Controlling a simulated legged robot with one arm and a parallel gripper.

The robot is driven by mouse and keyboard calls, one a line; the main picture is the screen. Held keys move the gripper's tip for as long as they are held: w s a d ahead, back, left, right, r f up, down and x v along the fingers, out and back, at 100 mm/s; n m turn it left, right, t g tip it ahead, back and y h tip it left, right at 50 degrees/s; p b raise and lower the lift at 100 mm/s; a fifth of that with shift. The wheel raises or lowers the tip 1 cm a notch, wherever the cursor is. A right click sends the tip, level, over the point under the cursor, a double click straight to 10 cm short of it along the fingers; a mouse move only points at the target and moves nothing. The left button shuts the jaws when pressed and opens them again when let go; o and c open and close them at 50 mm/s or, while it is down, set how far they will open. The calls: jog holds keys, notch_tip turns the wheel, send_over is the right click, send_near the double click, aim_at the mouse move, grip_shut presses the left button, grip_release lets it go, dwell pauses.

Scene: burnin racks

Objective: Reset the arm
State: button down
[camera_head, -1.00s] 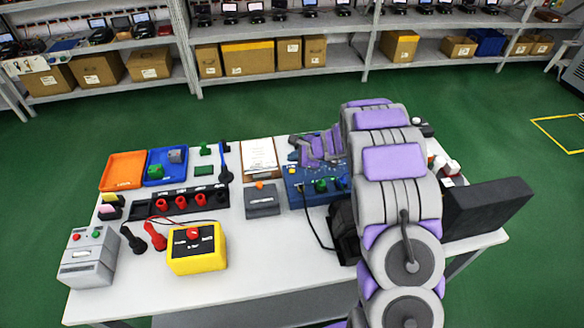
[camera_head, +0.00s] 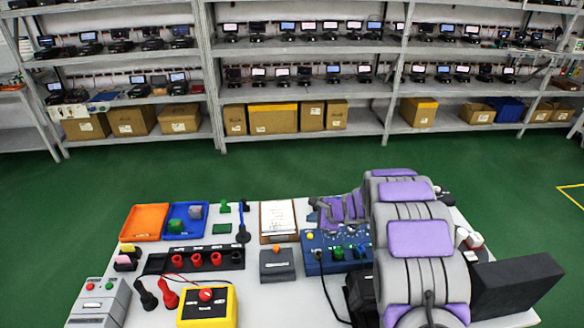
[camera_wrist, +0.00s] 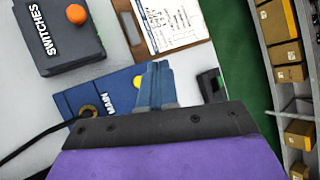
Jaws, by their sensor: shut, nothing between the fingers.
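My grey and purple arm reaches over the right part of the white table (camera_head: 262,308) in the head view. In the wrist view my gripper (camera_wrist: 155,72) shows as blue fingers close together, shut and empty. It is above the blue panel marked MAIN (camera_wrist: 85,98), which also shows in the head view (camera_head: 311,256). I cannot tell the exact height of the fingertips over it. In the head view the gripper is mostly hidden by the arm.
Near the fingers are the grey SWITCHES box (camera_wrist: 62,45) with an orange knob and a clipboard (camera_wrist: 168,20). A yellow box (camera_head: 208,308), orange tray (camera_head: 145,222) and blue tray (camera_head: 180,232) stand left. A black slab (camera_head: 515,285) is at right. Racks (camera_head: 300,93) stand behind green floor.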

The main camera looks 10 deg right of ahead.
jog(key=s+a+r+n+g, duration=0.25)
jog(key=s+r, duration=0.25)
jog(key=s, duration=0.3)
jog(key=s+a+r+n+g, duration=0.1)
jog(key=s+a+r+n, duration=0.3)
jog(key=s, duration=0.3)
jog(key=s+a+r+n+g, duration=0.2)
jog(key=s+r+n, duration=0.25)
jog(key=s, duration=0.35)
jog(key=s+d+r+n+g+h, duration=0.1)
jog(key=s+d+r+n+h, duration=0.1)
jog(key=s, duration=1.2)
jog(key=s+d+r+n+g+h, duration=0.2)
jog(key=s+d+n+h, duration=0.2)
jog(key=s, duration=1.1)
jog(key=shift+d+n, duration=0.8)
jog(key=shift+d, duration=0.2)
